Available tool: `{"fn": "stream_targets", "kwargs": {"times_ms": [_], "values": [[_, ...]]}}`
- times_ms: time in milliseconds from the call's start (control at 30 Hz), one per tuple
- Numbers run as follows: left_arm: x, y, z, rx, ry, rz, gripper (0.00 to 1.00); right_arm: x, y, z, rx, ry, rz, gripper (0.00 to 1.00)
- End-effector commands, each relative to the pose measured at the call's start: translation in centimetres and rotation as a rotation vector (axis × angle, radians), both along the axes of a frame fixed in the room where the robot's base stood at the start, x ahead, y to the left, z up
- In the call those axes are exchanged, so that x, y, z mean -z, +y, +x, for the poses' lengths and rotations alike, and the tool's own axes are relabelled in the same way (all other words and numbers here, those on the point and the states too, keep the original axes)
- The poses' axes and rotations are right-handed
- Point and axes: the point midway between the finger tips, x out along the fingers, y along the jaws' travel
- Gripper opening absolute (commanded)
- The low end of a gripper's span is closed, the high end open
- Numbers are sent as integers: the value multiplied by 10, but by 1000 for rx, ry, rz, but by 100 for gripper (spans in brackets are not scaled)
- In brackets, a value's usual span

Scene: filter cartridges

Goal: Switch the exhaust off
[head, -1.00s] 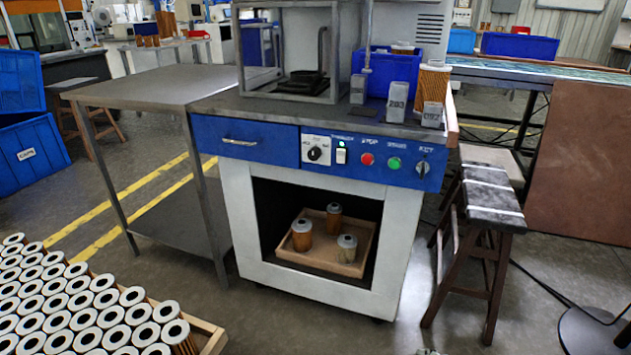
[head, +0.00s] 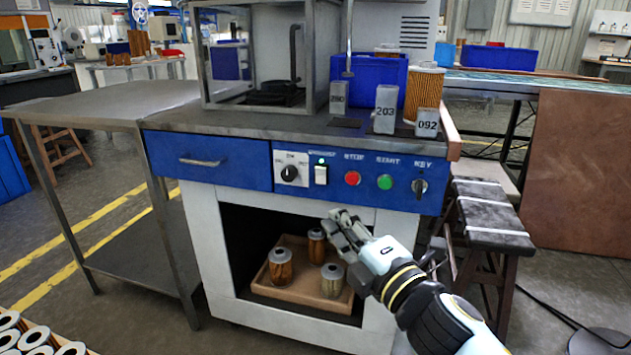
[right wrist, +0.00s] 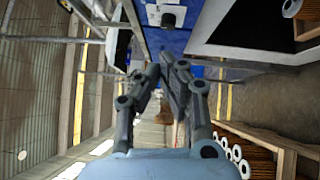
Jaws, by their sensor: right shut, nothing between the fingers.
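The blue control panel (head: 300,196) spans the front of the workbench. My right gripper (head: 338,217) is shut and empty, in front of the bench, below the rocker switch and apart from the panel. In the right wrist view its fingertips (right wrist: 166,66) are together, with a white plate bearing a black knob (right wrist: 168,20) beyond. My left gripper is out of view.
Beside the rocker are a black rotary knob (head: 290,173), a red button (head: 352,178), a green button (head: 385,182) and a key switch (head: 420,187). Below, a tray (head: 290,293) holds three cartridges in the open compartment. A stool (head: 492,215) stands at the right.

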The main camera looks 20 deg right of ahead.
Motion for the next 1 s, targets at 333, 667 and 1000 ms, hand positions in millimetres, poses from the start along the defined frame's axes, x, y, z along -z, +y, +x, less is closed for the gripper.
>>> {"fn": "stream_targets", "kwargs": {"times_ms": [333, 667, 1000], "values": [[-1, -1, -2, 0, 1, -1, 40, -5, 9, 46, 0, -3, 1, 0], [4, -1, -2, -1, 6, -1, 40, -9, 12, 109, 0, -1, -3, 0], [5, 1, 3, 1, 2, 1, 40, -13, -3, 130, 0, 1, 0, 0]]}}
